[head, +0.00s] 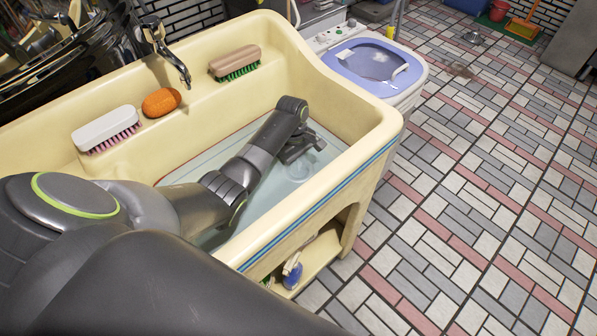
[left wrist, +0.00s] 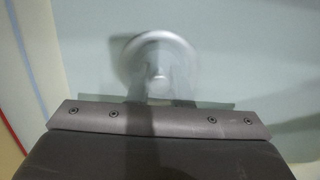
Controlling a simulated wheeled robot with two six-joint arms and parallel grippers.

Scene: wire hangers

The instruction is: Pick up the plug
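The plug (left wrist: 157,62) is a round grey disc with a small raised knob, on the pale floor of the basin in the left wrist view. In the head view it is a faint pale round shape (head: 300,171) under water. My left gripper (head: 305,151) reaches down into the basin, close to the plug. In the left wrist view its fingers (left wrist: 160,82) show faintly on either side of the knob, apart from each other. I cannot tell whether they touch the knob. My right gripper is not in view.
The cream basin (head: 375,125) has high walls around my left arm. On its back ledge are a white brush (head: 105,127), an orange sponge (head: 161,102) and a brown brush (head: 234,61), below a metal tap (head: 170,52). A washing machine (head: 375,65) stands beyond. The tiled floor at right is open.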

